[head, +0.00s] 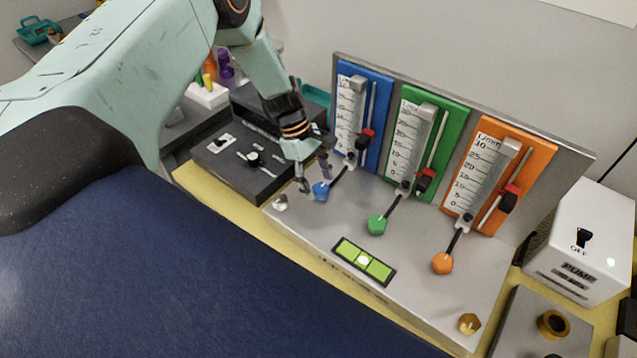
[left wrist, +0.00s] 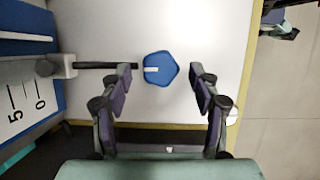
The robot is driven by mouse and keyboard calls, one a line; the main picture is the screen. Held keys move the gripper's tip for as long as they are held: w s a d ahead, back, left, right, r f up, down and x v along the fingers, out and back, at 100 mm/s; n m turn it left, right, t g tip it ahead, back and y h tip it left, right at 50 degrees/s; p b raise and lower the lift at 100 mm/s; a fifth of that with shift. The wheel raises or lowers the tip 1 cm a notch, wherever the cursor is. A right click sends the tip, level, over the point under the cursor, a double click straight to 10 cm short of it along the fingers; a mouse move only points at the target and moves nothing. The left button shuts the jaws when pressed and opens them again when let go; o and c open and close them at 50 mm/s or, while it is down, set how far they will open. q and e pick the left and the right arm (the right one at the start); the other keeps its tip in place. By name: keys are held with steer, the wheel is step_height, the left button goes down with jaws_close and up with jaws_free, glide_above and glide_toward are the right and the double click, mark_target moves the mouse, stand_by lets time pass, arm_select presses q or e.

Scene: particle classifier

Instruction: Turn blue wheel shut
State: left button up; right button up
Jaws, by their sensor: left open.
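The blue wheel (head: 321,190) is a small faceted knob on a black stem below the blue flow gauge (head: 352,117). In the left wrist view the blue wheel (left wrist: 160,69) shows as a rounded pentagon with a white mark on its left part. My left gripper (head: 314,189) is open and hangs over the wheel. In the left wrist view its two fingers (left wrist: 160,80) stand on either side of the wheel, with a gap on each side. Whether the fingertips are level with the wheel is hard to tell. My right gripper is not in view.
The green wheel (head: 377,225) and orange wheel (head: 442,263) stand to the right on the same grey plate (head: 310,224). A green level (head: 364,260) lies in front. A black control box (head: 244,160) is at the left, and a white pump box (head: 580,243) at the right.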

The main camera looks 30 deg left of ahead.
arm_select(q)
steer(key=v, duration=1)
steer(key=shift+r, duration=0.4)
steer(key=shift+s+a, duration=0.1)
